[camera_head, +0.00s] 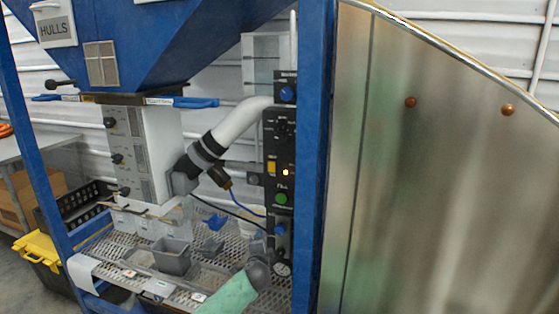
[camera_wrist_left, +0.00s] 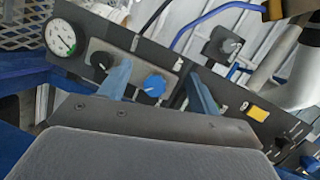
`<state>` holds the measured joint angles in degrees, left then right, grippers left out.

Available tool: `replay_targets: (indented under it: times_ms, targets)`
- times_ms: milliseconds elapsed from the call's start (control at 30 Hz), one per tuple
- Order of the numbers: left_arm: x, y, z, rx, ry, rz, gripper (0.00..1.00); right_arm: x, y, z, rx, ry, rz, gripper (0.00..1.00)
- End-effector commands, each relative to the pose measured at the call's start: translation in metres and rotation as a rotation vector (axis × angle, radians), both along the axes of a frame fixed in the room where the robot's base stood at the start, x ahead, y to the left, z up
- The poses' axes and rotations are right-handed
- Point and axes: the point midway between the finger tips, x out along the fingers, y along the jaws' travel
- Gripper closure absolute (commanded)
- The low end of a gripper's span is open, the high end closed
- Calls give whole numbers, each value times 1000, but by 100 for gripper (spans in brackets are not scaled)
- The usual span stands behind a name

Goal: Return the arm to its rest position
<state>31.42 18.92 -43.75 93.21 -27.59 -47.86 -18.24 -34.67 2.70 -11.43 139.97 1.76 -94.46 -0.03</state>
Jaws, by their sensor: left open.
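In the left wrist view, my left gripper (camera_wrist_left: 158,88) shows two blue-grey fingers spread apart, with nothing seen between them but the panel behind. The fingers face the dark control panel (camera_wrist_left: 72,20). A blue knob (camera_wrist_left: 154,85) shows between the fingers, and a round white gauge (camera_wrist_left: 61,37) is to their left. I cannot tell whether the fingers touch the panel. In the head view, the left gripper cannot be clearly made out. A green piece (camera_head: 230,296) with a dark grey rounded end (camera_head: 258,274) reaches up from the bottom edge, near the panel's lower end. My right gripper is not in view.
The control panel (camera_head: 275,130) stands beside a blue post (camera_head: 314,150). A white pipe (camera_head: 238,122) with black bands slants left of it. A blue hopper (camera_head: 180,40) hangs above. A perforated shelf (camera_head: 225,272) holds a grey cup (camera_head: 172,257). A metal wall (camera_head: 455,190) fills the right.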

Motion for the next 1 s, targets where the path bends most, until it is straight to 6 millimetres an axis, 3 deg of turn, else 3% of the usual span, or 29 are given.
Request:
replay_targets:
  times_ms: [233,433,633,1000]
  targets:
    - [-29,14,57,-258,91,156,37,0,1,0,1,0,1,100]
    - [-76,20,77,-467,205,256,37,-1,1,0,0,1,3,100]
    - [-137,27,67,-638,350,338,37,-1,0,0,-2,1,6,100]
    - [-266,43,18,-852,620,454,37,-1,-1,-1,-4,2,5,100]
